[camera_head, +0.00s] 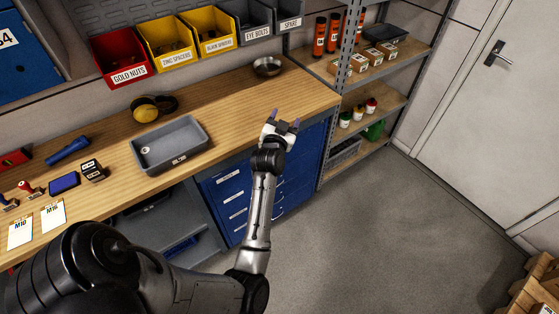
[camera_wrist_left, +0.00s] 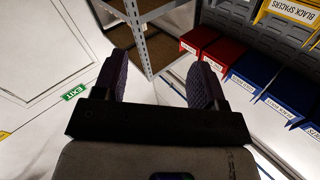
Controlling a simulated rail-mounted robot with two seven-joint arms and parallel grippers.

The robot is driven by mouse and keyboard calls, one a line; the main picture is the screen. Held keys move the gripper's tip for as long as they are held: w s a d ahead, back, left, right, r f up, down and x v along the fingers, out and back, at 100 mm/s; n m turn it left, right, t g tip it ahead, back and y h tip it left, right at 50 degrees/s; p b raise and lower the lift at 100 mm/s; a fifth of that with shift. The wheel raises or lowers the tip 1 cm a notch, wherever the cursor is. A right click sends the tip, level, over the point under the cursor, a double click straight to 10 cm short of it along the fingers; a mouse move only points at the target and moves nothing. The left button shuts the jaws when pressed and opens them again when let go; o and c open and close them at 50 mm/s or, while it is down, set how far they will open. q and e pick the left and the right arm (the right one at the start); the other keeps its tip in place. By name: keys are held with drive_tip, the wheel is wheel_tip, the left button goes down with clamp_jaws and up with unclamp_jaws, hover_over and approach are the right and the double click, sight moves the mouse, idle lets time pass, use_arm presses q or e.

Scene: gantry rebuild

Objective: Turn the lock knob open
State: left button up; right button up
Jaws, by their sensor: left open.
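I cannot make out a lock knob in either view. My left gripper (camera_head: 285,119) is open and empty, near the right end of the workbench's front edge and above the blue drawer cabinet (camera_head: 229,190). In the left wrist view its two dark ridged fingers (camera_wrist_left: 161,78) stand apart with nothing between them. A blue cabinet (camera_head: 27,50) with a number label is cut off at the top left of the head view. A grey door (camera_head: 500,100) with a lever handle (camera_head: 497,53) stands at the right. My right gripper is not in view.
Labelled bins (camera_head: 121,59) line the wall. A metal shelf rack (camera_head: 348,80) stands beside the bench.

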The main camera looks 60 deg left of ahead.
use_arm(q)
drive_tip(key=w+a+f+n+g+y+b, duration=0.1)
drive_tip(key=a+f+n+g+y+b, duration=0.25)
drive_tip(key=f+b, duration=0.35)
drive_tip(key=w+a+f+n+g+y+b, duration=0.1)
drive_tip(key=a+f+n+g+y+b, duration=0.1)
drive_tip(key=f+n+g+y+b, duration=0.45)
drive_tip(key=w+d+f+n+g+h+b, duration=0.2)
drive_tip(key=d+f+b, duration=0.1)
drive_tip(key=f+b, duration=0.3)
drive_tip(key=w+d+f+n+g+h+b, duration=0.2)
drive_tip(key=d+f+g+b, duration=0.15)
drive_tip(key=f+b, duration=0.3)
drive_tip(key=shift+t, duration=0.45)
drive_tip(key=shift+s+a+r+b, duration=0.1)
drive_tip(key=shift+a+b, duration=3.1)
drive_tip(key=shift+a, duration=3.5)
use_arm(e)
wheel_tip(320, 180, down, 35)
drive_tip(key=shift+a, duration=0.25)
use_arm(q)
drive_tip(key=shift+c, duration=0.2)
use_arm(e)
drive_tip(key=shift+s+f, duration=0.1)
